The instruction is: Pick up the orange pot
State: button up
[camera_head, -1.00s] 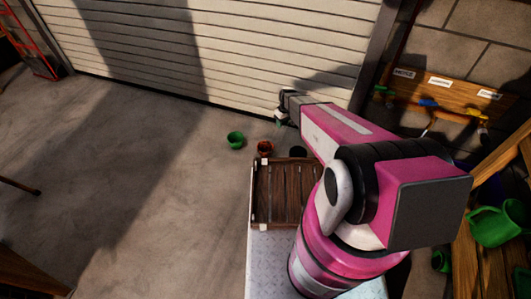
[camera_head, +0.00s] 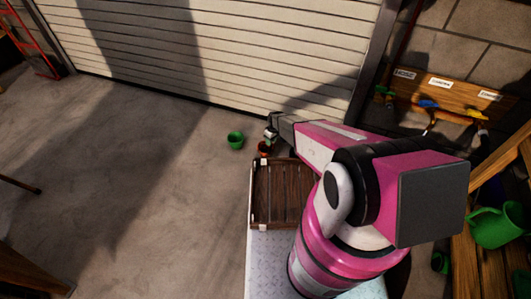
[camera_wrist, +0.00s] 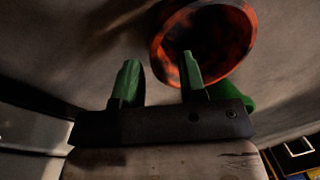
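The orange pot (camera_head: 263,147) is on the floor between the green pot and the wooden crate, partly covered by my gripper in the head view. In the wrist view the orange pot (camera_wrist: 205,40) is large at the upper right, its round mouth facing the camera. The left finger is left of the rim. In the head view my gripper (camera_head: 270,133) is just above the pot.
A green pot (camera_head: 235,140) stands left of the orange pot. A wooden crate (camera_head: 284,161) is just nearer to me. A pale roller door (camera_head: 250,50) closes the back. A green watering can (camera_head: 497,225) is at the right.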

aim_at(265, 151)
jog(key=f, duration=0.4)
jog(key=shift+s+a+f, duration=0.25)
jog(key=shift+a+f, duration=0.05)
jog(key=shift+f, duration=0.05)
grip_shut()
jog(key=shift+r, duration=0.1)
